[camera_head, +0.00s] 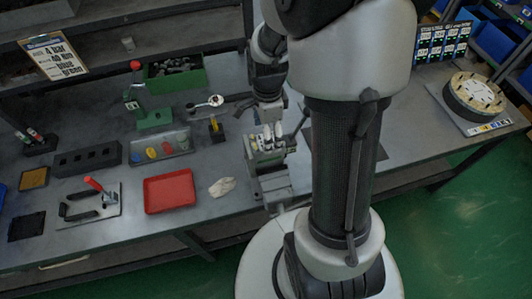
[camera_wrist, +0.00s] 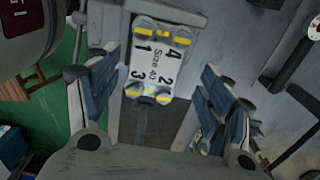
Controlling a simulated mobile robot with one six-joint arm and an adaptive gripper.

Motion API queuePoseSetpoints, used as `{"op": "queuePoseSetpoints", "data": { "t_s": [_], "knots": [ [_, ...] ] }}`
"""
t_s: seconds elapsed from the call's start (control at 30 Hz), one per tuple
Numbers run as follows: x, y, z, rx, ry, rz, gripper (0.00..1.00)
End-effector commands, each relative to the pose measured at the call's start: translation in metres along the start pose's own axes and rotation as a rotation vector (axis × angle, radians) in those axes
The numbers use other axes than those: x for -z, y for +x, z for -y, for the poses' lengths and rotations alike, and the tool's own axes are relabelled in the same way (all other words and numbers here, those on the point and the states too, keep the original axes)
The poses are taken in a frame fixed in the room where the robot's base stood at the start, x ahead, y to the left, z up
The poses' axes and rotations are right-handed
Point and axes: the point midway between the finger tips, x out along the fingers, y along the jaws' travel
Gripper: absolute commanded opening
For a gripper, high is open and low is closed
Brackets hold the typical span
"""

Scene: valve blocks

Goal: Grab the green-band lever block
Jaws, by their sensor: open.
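My gripper (camera_head: 269,122) is above a grey vise-like fixture (camera_head: 270,186) near the middle of the bench. In the wrist view my gripper (camera_wrist: 158,100) has its blue-padded fingers wide apart, with nothing held. A pale block (camera_wrist: 150,62) marked "Size 40" and numbered 1 to 4, with yellow bands at its corners, shows between and beyond the fingers. In the head view, pale and yellow parts (camera_head: 267,138) show at the fixture's top, partly covered by my gripper. I cannot make out a green band or a lever on the block.
Left of the fixture are a red tray (camera_head: 169,192), a cloth (camera_head: 222,187), a tray with coloured caps (camera_head: 160,149) and a green stand with a red knob (camera_head: 154,118). A green bin (camera_head: 175,75) stands behind. A round turntable (camera_head: 474,95) is at far right.

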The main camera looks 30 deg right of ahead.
Motion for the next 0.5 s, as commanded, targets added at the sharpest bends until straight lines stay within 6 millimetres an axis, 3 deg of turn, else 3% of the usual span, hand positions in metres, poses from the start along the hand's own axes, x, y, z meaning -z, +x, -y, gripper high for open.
{"op": "queuePoseSetpoints", "data": {
  "t_s": [0.17, 0.5],
  "knots": [
    [-0.001, 0.012, -0.002, -0.001, -0.001, 0.000, 0.73],
    [-0.004, 0.056, -0.007, -0.001, -0.001, 0.000, 0.73]
  ]
}}
